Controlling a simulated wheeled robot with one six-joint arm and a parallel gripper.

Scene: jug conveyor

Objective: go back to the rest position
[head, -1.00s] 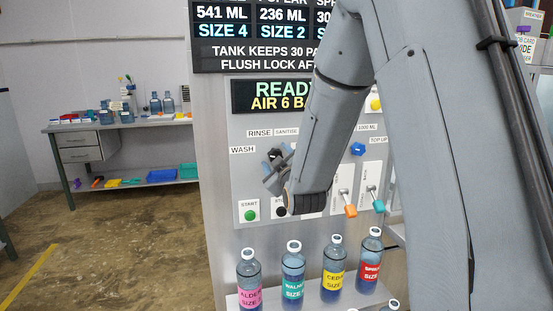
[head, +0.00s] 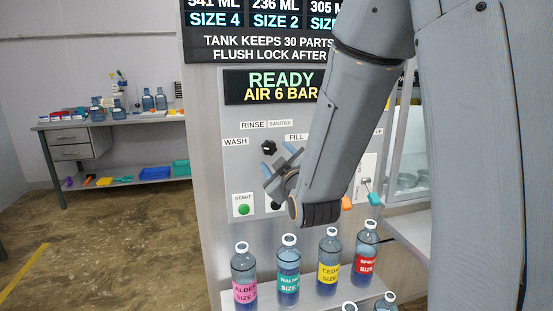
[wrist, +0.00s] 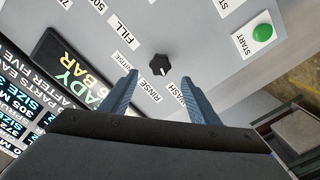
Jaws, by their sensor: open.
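My gripper (head: 280,169) is in front of the machine's control panel (head: 237,185), just below the black selector knob (head: 269,148) in the head view. In the wrist view my gripper (wrist: 160,88) is open, its two blue-grey fingers apart and nothing between them. The black knob (wrist: 159,64) shows beyond the fingertips, apart from them, near labels for fill, rinse and wash. The green start button (head: 244,209) is at the panel's lower left; it also shows in the wrist view (wrist: 263,33). My arm hides much of the panel's right side.
Several labelled bottles stand on a shelf below, including the pink-labelled one (head: 244,273) and the red-labelled one (head: 366,247). The display (head: 281,87) reads READY, AIR 6 BAR. A workbench (head: 110,122) with bottles stands at the back left. The floor between is clear.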

